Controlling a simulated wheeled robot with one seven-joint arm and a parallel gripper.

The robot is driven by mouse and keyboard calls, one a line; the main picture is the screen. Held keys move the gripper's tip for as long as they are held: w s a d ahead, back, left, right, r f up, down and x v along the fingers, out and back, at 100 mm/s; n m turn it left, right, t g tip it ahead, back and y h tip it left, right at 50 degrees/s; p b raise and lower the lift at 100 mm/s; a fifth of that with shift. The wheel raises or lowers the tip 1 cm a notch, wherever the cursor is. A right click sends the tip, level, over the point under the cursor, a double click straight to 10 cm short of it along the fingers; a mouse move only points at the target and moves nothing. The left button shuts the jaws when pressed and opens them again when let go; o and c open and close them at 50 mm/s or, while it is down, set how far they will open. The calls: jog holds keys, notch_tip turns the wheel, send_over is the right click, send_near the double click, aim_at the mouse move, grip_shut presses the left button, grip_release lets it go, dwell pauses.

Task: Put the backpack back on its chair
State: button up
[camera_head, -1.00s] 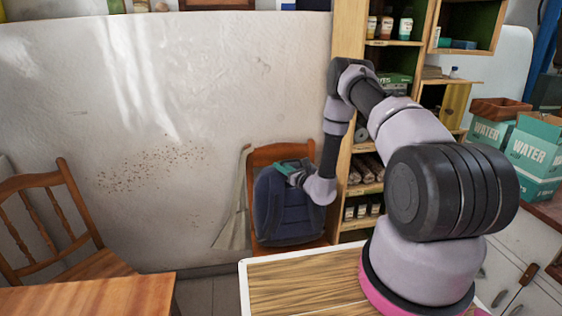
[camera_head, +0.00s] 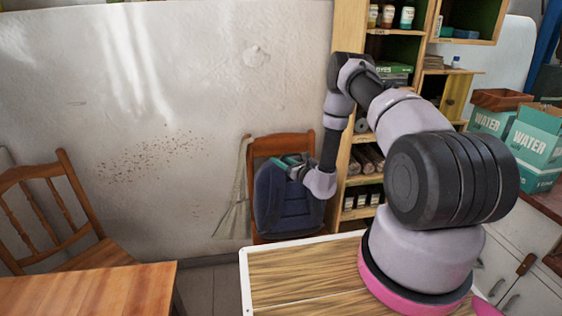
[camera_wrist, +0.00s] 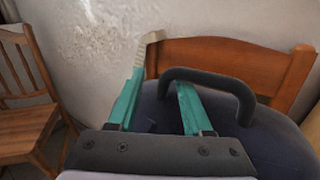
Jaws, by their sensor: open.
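The dark blue backpack (camera_head: 290,207) is upright in front of the backrest of a brown wooden chair (camera_head: 285,140) by the wall. My gripper (camera_head: 290,160) is open at the top of the backpack. In the wrist view, my teal fingers (camera_wrist: 158,95) are apart. The backpack's dark carry handle (camera_wrist: 225,80) arches up there, with one leg appearing between the fingers and the right finger seen inside the loop. I cannot tell whether they touch it. The chair's backrest (camera_wrist: 225,60) shows behind.
A wooden shelf unit (camera_head: 345,130) stands close on the right. Another wooden chair (camera_head: 50,215) and a table (camera_head: 90,290) are at the left. Bare floor (camera_head: 210,285) shows between table and backpack.

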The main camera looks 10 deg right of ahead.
jog(key=v, duration=1.2)
jog(key=a+r+n+g+y, duration=0.2)
jog(key=a+r+n+y, duration=0.1)
jog(key=r, duration=0.4)
jog(key=a+r+n+g+y, duration=0.2)
jog(key=a+r+n+y, duration=0.15)
jog(key=r, duration=0.35)
jog(key=s+a+r+n+g, duration=0.3)
jog(key=s+r+n+g, duration=0.15)
jog(key=r, duration=0.25)
jog(key=s+a+r+n+g, duration=0.3)
jog(key=s+r+n+g, duration=0.15)
jog(key=r, duration=0.35)
jog(key=s+d+r+n+g+h, duration=0.25)
jog(key=s+r+n+h, duration=0.45)
jog(key=s, duration=0.5)
jog(key=s+d+r+n+t+h, duration=0.4)
jog(key=s+d+r+t+h, duration=0.2)
jog(key=s+d+r, duration=0.3)
jog(key=shift+d+r+t, duration=0.35)
jog(key=shift+d+r, duration=0.3)
jog(key=shift+r, duration=0.15)
jog(key=shift+n+h, duration=0.25)
